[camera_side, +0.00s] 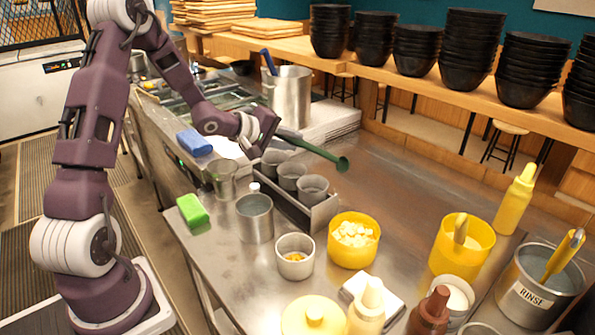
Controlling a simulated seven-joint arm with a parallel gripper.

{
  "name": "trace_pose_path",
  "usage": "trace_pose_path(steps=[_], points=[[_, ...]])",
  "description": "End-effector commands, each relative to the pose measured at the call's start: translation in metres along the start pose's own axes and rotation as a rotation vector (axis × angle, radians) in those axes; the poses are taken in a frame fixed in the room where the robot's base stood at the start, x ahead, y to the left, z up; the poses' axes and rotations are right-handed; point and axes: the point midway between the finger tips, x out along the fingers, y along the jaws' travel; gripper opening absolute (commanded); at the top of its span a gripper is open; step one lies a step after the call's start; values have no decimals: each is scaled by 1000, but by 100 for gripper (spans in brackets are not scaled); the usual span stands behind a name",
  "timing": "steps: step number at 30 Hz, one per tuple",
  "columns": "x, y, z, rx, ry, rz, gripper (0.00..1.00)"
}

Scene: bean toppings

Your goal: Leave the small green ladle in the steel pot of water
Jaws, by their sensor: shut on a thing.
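My gripper (274,130) is shut on the small green ladle (317,150). It holds the ladle by its dark handle end, above the metal holder of grey cups. The ladle points right and slightly down, and its small bowl end hangs in the air over the counter. A steel pot labelled RINSE (526,294) stands at the right front, well away from the ladle. A yellow-handled utensil (565,255) stands in that pot. The pot's inside looks grey, and I cannot clearly make out the water.
A cup holder (297,209) sits below my gripper. Yellow tubs (352,255) (444,250), a yellow bottle (515,200) and several front containers crowd the counter. A tall steel pot (290,100) stands behind. Bare counter (410,190) lies right of the ladle.

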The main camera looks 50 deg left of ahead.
Motion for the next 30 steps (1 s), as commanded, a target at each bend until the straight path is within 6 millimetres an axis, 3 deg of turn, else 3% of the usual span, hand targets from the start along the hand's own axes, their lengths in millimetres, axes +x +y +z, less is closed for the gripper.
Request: trace_pose_path(steps=[1, 6, 16, 20, 26, 30], points=[[-2, 10, -14, -3, 36, -34, 0], [-11, 27, -41, -38, 118, -167, 0], [-46, 72, -69, -113, 259, -432, 0], [-62, 85, -70, -148, 296, -535, 0], [-80, 87, -61, -176, 315, -674, 0], [-104, 60, -38, -163, 282, -854, 0]])
